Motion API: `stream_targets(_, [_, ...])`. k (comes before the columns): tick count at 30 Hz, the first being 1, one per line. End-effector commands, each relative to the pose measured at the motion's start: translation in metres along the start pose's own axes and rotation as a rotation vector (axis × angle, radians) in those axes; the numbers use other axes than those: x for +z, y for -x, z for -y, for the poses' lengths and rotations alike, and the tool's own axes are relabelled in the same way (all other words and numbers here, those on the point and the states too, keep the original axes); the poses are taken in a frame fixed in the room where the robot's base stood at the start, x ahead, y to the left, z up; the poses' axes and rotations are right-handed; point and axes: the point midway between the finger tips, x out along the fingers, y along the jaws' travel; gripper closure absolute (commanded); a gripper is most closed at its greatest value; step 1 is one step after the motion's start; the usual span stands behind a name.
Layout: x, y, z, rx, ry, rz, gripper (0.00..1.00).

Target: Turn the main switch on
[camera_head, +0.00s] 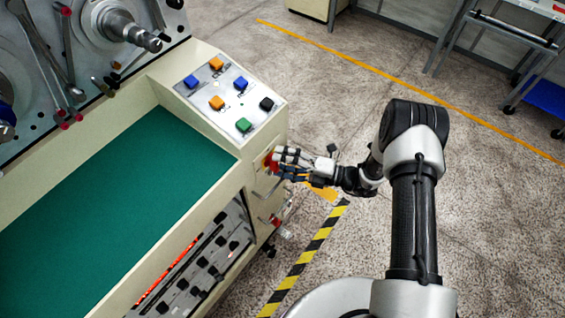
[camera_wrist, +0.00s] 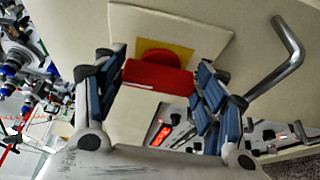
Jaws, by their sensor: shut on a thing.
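The main switch is a red rotary handle (camera_wrist: 158,77) on a yellow square plate (camera_wrist: 182,54), mounted on the cream end wall of the winding machine. In the head view a bit of the red switch (camera_head: 268,160) shows just beyond the fingertips, mostly hidden by them. My gripper (camera_head: 282,164) reaches the wall from the right. In the wrist view my gripper (camera_wrist: 160,80) has its blue-padded fingers on either side of the red handle, shut on its two ends. The handle lies roughly crosswise in that view.
A bent metal handle (camera_wrist: 285,60) sticks out of the wall close to the right finger. Above the switch is a sloped panel (camera_head: 205,103) with coloured buttons. A green worktop (camera_head: 110,190) lies left. Open floor is to the right, with a black-yellow stripe (camera_head: 305,255).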

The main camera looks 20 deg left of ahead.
Motion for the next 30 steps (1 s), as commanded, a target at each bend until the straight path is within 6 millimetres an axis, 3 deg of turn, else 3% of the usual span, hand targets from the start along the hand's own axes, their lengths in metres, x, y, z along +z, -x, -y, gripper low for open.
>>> stream_targets(8, [0.0003,-0.0002,-0.0004,0.002,-0.004,0.001,0.59])
stream_targets(9, [0.0003,-0.0002,-0.0004,0.002,-0.004,0.001,0.35])
stream_targets(18, [0.0001,-0.0001,-0.0003,0.001,-0.002,0.000,0.15])
stream_targets(30, [0.0004,0.0038,-0.0002,0.001,-0.001,0.001,0.15])
